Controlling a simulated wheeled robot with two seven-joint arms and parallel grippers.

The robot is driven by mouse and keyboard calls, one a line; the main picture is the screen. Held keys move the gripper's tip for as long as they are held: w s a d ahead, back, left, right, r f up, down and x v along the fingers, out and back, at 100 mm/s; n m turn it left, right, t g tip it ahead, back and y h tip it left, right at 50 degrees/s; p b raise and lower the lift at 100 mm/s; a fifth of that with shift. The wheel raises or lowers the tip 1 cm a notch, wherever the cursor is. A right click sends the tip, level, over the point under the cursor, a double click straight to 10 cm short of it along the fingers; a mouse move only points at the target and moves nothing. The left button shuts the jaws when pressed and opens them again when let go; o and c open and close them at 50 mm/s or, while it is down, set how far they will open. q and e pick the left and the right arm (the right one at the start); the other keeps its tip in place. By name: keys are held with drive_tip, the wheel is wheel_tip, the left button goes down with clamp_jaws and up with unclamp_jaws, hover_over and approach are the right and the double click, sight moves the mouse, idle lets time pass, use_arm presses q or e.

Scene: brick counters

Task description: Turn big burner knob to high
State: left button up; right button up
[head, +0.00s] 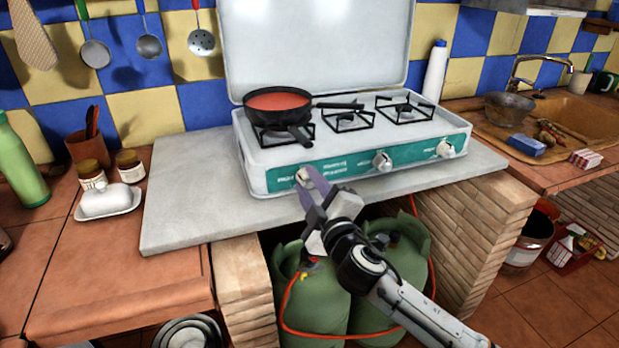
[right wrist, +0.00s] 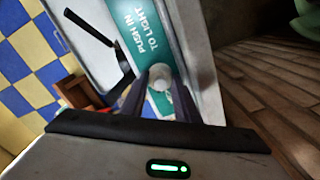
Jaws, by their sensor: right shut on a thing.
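The white stove (head: 350,165) stands on a grey slab with three knobs on its green front panel. The left knob (head: 303,177) is partly covered by my right gripper (head: 312,180), whose fingers are at it. In the right wrist view the knob (right wrist: 161,84) sits between the two fingertips (right wrist: 160,88), and the gripper is shut on it. The middle knob (head: 382,161) and right knob (head: 445,149) are free. A dark pan (head: 277,103) with red contents rests on the left burner. I cannot read the knob's setting. My left gripper is not in view.
The stove's raised white lid (head: 315,45) stands behind it. The grey slab (head: 185,200) has free room at the left. Green gas bottles (head: 385,265) with an orange hose stand below. A white butter dish (head: 107,203) is on the left counter.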

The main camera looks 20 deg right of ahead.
drive_tip(key=n+p, duration=0.1)
drive_tip(key=n, duration=0.2)
drive_tip(key=shift+f+n+p, duration=0.1)
drive_tip(key=shift+n+p, duration=0.45)
drive_tip(key=shift+n, duration=0.45)
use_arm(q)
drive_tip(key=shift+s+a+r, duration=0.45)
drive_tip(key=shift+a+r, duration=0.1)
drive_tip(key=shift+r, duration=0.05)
use_arm(e)
drive_tip(key=shift+n, duration=0.3)
drive_tip(key=o, duration=1)
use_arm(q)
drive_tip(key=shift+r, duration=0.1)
use_arm(e)
drive_tip(key=shift+o, duration=0.2)
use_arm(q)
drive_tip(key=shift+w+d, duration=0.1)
use_arm(e)
drive_tip(key=shift+f, duration=0.1)
